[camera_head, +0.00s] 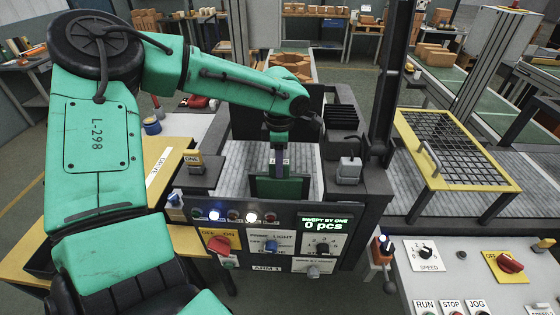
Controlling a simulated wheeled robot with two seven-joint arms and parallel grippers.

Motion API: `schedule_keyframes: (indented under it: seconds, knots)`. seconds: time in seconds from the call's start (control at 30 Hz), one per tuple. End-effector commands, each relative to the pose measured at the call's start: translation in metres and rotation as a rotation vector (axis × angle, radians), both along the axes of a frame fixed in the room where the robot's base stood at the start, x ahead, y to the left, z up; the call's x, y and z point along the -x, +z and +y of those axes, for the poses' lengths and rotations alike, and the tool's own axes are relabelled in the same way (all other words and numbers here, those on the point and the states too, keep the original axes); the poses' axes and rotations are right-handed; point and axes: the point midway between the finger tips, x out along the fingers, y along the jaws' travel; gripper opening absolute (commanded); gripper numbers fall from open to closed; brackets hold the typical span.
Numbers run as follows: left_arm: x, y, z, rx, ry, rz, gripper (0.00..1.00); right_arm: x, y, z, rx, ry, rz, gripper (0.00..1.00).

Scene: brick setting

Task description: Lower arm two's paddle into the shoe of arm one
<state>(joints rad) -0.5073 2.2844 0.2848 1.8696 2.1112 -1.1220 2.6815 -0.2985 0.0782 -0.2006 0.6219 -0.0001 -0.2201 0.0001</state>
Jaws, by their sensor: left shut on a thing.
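My left arm, green and marked L-298, comes in from the left and bends over a control panel. Its wrist points down, and my left gripper (279,145) is shut on the upper part of what appears to be a paddle. The paddle's dark green plate (279,188) hangs upright behind the panel's top edge, over the grey ribbed belt; its lower edge is hidden by the panel. The panel (267,268) reads ARM 1, and its screen reads SWEPT BY ONE, 0 pcs. I cannot pick out a shoe. My right gripper is not in view.
A yellow-framed mesh guard (446,145) stands over the belt at right. A dark post (389,85) rises behind the panel. A block marked ONE (192,160) is at left, a grey block (349,170) at right. A pale console (480,275) fills the lower right.

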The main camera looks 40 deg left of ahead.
Motion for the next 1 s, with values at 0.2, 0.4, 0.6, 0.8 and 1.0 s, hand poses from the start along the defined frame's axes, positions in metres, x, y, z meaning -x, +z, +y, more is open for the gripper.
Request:
schedule_keyframes:
  seconds: [0.2,0.4,0.6,0.8,1.0]
  knots:
    - [0.0,-0.031,0.0,0.0,-0.001,-0.001,0.0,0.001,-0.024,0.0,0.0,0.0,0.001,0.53]
    - [-0.001,-0.042,0.0,-0.001,-0.002,-0.002,0.0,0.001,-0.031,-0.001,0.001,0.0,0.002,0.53]
    - [-0.001,-0.041,0.0,0.0,-0.001,-0.002,0.0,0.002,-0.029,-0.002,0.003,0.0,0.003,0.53]
    - [-0.001,-0.041,0.0,0.0,-0.001,-0.002,0.0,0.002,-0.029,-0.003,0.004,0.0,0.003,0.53]
    - [0.0,-0.04,0.0,0.0,-0.001,-0.001,0.0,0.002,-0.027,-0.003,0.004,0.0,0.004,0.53]
